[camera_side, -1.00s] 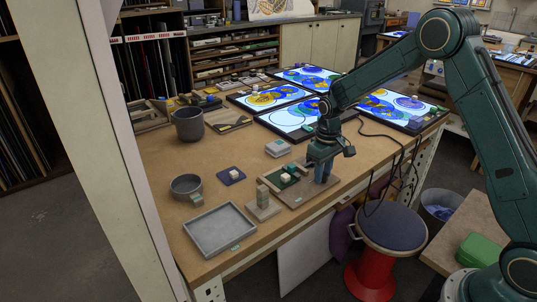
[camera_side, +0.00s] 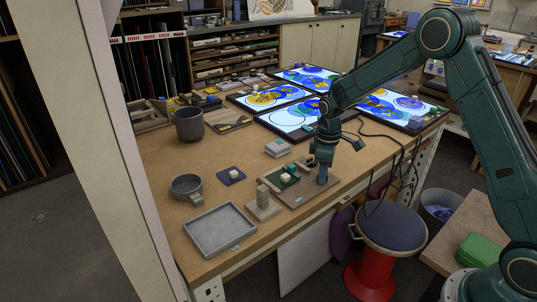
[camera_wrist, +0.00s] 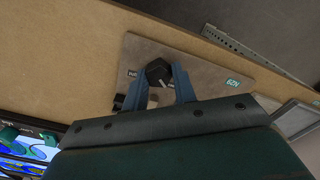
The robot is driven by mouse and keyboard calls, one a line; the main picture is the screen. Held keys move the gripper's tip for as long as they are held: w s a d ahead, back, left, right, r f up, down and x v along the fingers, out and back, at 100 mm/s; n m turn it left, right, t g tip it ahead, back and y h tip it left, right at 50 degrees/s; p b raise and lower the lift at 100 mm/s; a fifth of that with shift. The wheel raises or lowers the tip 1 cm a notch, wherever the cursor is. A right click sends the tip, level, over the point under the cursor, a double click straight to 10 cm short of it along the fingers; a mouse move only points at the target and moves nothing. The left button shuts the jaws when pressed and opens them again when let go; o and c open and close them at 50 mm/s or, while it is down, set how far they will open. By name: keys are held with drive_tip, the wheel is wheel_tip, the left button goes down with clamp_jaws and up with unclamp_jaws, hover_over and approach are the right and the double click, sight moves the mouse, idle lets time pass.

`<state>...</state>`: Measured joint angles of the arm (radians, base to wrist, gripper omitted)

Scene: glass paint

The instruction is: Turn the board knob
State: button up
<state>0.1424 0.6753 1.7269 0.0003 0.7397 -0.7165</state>
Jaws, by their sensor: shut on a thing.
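In the side view my gripper (camera_side: 322,180) stands at the board's right part and hides the knob.
Lit panels (camera_side: 290,118) lie behind.

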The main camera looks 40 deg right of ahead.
drive_tip(key=o, duration=1)
wheel_tip(320, 180, up, 14)
idle(0.4)
